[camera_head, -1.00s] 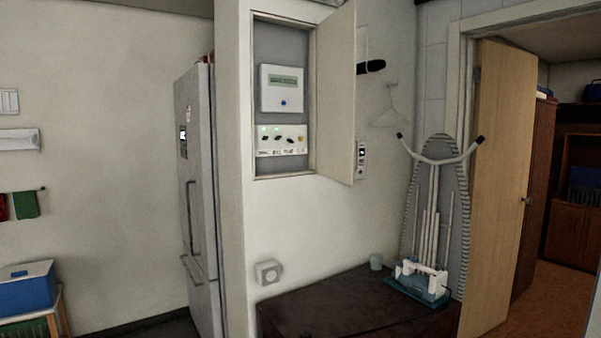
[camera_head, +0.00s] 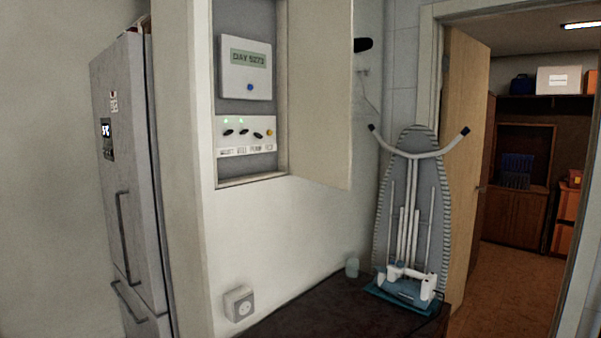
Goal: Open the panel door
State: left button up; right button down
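The panel door (camera_head: 321,95) is a pale, flat door hinged at the right side of a wall recess. It stands swung open to the right, and its top runs out of the picture. Inside the recess are a white box with a display reading like "DAY 5073" (camera_head: 246,68) and a switch strip (camera_head: 246,137) with several dark switches and small green lights. Neither of my grippers shows in the head view.
A grey fridge (camera_head: 130,185) stands at the left. A dark chest top (camera_head: 335,312) lies below the panel, with a small cup (camera_head: 352,267) on it. A wooden room door (camera_head: 466,150) stands open at right.

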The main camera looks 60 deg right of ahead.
aim_at(321, 33)
jog(key=z, duration=0.6)
jog(key=i, duration=1.05)
jog(key=z, duration=1)
